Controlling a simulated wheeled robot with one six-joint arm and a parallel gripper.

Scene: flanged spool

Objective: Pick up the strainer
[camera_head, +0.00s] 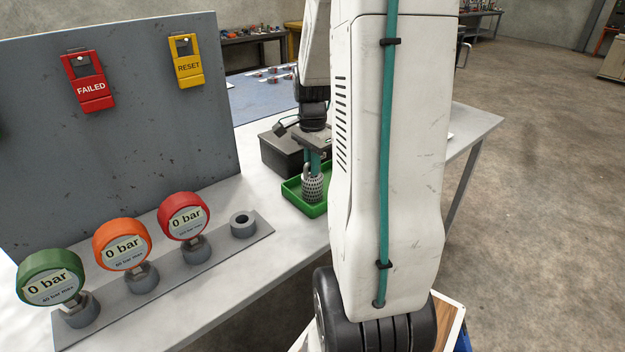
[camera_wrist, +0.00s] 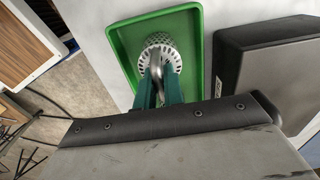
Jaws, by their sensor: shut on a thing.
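The strainer is a grey perforated metal basket (camera_head: 313,188) with a handle on top, in or just above the green tray (camera_head: 292,193) on the table. It also shows in the wrist view (camera_wrist: 172,52), over the floor of the green tray (camera_wrist: 120,45). My gripper (camera_head: 312,168) points down from above, and its green fingers (camera_wrist: 160,90) are shut on the strainer's handle. I cannot tell whether the strainer's base touches the tray. My arm hides part of the tray's right side in the head view.
A dark box (camera_head: 283,152) stands right behind the tray. Green, orange and red gauges (camera_head: 123,245) stand on a grey rail with an empty socket ring (camera_head: 243,224). A grey panel (camera_head: 130,130) with FAILED and RESET tags rises at left. White table is bare between rail and tray.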

